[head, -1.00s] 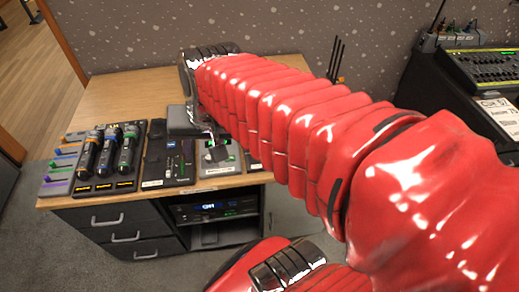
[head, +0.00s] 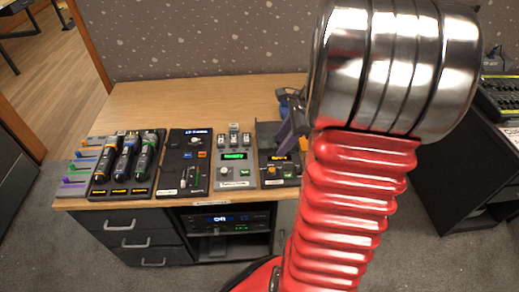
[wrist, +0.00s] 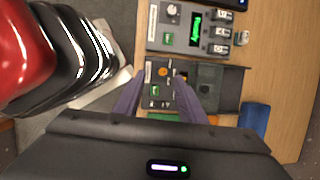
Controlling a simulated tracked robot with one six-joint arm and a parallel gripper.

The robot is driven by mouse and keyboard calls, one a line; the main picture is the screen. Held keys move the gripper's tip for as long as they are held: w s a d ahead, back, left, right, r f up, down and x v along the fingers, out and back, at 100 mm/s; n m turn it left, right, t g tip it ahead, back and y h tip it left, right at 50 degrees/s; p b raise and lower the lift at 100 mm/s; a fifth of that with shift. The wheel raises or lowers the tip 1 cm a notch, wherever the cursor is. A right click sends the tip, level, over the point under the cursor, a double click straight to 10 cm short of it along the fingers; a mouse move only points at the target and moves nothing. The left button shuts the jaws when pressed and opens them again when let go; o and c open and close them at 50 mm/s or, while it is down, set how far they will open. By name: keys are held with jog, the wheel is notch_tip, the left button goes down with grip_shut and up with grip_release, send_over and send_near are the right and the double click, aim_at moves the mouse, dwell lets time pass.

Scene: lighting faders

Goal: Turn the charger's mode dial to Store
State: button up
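A dark unit (head: 266,183) with an orange dial (head: 271,169), a small amber display and a green button lies at the right of the device row. In the wrist view the orange dial (wrist: 163,71) is just beyond my fingertips, roughly between them. My gripper (wrist: 160,84) is open and empty, its two purple fingers apart above this unit; I cannot tell the height. A grey unit (head: 235,184) with a green screen and a pale knob (head: 225,170) lies to its left. The labels and dial settings are too small to read, so which unit is the charger is unclear.
A black panel (head: 173,180) and a rack of handheld microphones (head: 122,190) lie further left on the wooden desk (head: 185,95). A blue object (wrist: 255,118) lies beside the dark unit. The desk behind the row is mostly clear.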

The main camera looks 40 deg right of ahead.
aim_at(272, 169)
jog(key=d+f+m, duration=0.1)
jog(key=s+d+f+m, duration=0.1)
jog(key=d, duration=0.1)
jog(key=shift+d+f+m, duration=0.1)
jog(key=shift+d+m, duration=0.2)
jog(key=shift+m, duration=0.1)
jog(key=x, duration=1.3)
jog(key=shift+w+a+f, duration=0.3)
jog(key=shift+w, duration=0.05)
